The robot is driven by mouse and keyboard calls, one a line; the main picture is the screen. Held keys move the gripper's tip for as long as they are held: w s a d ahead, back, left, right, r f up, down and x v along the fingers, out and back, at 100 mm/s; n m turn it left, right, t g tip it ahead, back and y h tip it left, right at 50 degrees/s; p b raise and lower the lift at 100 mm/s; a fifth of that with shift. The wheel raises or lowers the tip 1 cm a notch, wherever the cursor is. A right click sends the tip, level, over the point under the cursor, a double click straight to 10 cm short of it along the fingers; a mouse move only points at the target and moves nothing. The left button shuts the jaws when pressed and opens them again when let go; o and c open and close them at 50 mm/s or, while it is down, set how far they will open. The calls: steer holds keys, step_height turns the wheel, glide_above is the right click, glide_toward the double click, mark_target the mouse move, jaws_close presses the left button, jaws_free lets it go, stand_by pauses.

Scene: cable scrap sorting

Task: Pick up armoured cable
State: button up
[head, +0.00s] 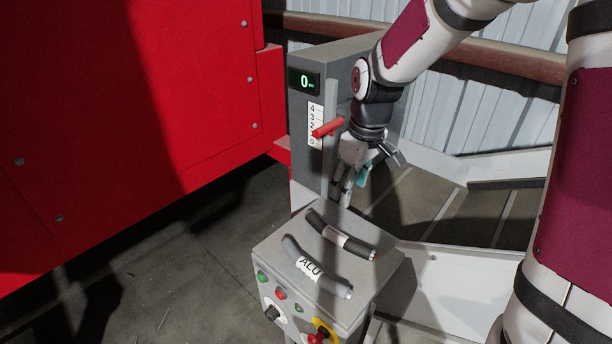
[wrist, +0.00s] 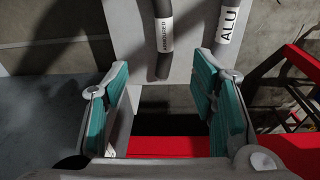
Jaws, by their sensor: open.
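The armoured cable (head: 357,246) is a short, dark, slightly bent piece with a white label. It lies on top of the grey control box (head: 270,246). In the wrist view the label on the armoured cable (wrist: 163,62) reads ARMOURED, and its near end shows between my fingers. My gripper (head: 343,192) is open and empty, just behind the far end of the cable in the head view. In the wrist view my gripper (wrist: 164,85) has its teal pads wide apart. I cannot tell how far the fingertips are above the cable.
Buttons and a red-yellow switch (head: 320,334) are on the box front. A grey column with a display (head: 304,82) and red lever (head: 328,128) stands behind. A red machine (head: 130,120) fills the left.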

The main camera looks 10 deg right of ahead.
step_height(320, 180, down, 3)
steer(key=w, duration=0.2)
glide_above(337, 233)
steer(key=shift+n, duration=0.3)
steer(key=f, duration=0.8)
steer(key=shift+d+f+p, duration=0.2)
steer(key=shift+d+p, duration=0.2)
steer(key=f, duration=0.2)
steer(key=f+p, duration=0.1)
steer(key=f, duration=0.1)
steer(key=shift+s+a+f, duration=0.1)
steer(key=shift+s+a, duration=0.05)
steer(key=shift+a, duration=0.25)
steer(key=shift+f, duration=0.55)
steer(key=shift+c, duration=0.2)
steer(key=shift+w, duration=0.2)
jaws_close()
